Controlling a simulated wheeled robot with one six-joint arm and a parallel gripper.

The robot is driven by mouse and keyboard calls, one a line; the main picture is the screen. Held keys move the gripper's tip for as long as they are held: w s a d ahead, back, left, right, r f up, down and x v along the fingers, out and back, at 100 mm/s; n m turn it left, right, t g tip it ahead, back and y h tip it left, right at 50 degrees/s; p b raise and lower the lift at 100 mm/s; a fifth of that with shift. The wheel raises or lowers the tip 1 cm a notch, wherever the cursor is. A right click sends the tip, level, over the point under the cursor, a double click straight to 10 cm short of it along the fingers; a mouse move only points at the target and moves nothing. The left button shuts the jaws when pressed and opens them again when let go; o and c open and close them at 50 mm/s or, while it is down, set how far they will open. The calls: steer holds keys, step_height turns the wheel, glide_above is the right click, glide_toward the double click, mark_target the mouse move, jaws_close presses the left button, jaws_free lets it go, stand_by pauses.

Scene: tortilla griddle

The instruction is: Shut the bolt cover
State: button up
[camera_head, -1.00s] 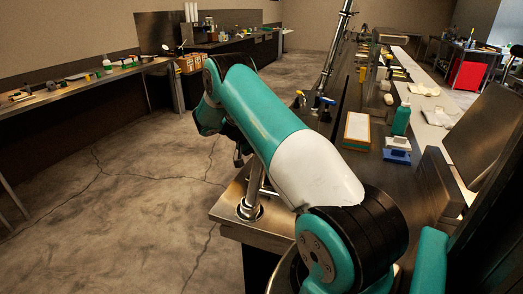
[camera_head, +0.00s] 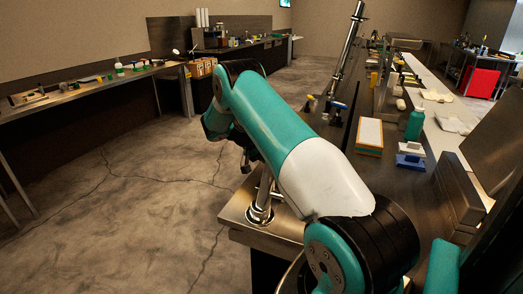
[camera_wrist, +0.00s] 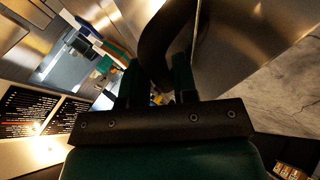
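I cannot pick out the bolt cover for certain in either view. My gripper (camera_wrist: 158,82) shows in the wrist view as two dark green fingers with a clear gap between them. A dark curved bar (camera_wrist: 154,40) passes just beyond the fingers. I cannot tell whether they touch it, and I see nothing clearly held. In the head view my arm reaches up and to the left, and its end is mostly hidden behind the arm links, near the steel post (camera_head: 262,205) at the counter corner.
The steel counter (camera_head: 283,225) holds an orange-edged white box (camera_head: 369,133), a green bottle (camera_head: 415,125), a blue-and-white block (camera_head: 410,160) and a tilted pole (camera_head: 346,52). A side bench (camera_head: 95,84) stands left. The concrete floor (camera_head: 130,200) between is clear.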

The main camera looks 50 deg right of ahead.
steer(key=p+v, duration=0.8)
steer(key=v, duration=0.9)
